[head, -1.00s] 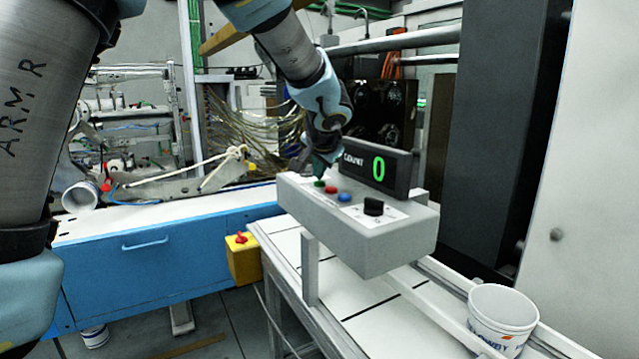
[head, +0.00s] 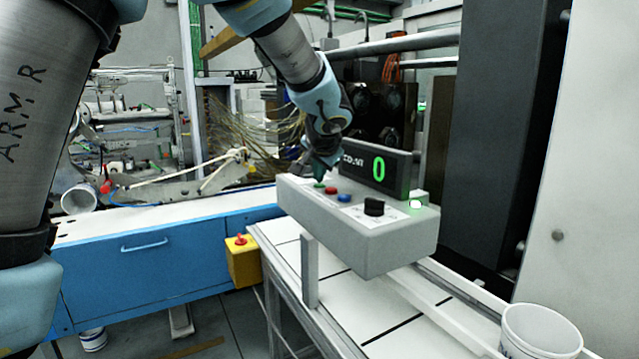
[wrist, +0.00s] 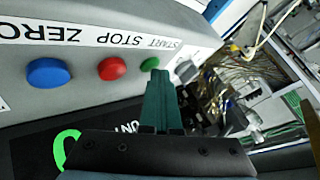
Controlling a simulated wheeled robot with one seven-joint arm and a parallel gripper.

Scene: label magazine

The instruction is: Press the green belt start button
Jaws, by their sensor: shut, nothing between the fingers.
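The green start button (head: 319,185) is at the left end of the button row on the grey control box (head: 385,245). My gripper (head: 321,172) points down at it, fingers shut with nothing between them. In the wrist view the fingertips (wrist: 158,76) are right at the green button (wrist: 149,65), partly covering it. I cannot tell whether they still touch it. The red stop button (wrist: 111,68) and blue zero button (wrist: 48,72) sit beside it. A lamp (head: 416,204) on the box is lit pale green.
The counter display (head: 377,170) reads 0 behind the buttons. A black knob (head: 374,207) stands on the box. A yellow box with a red button (head: 241,260) is at the left.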

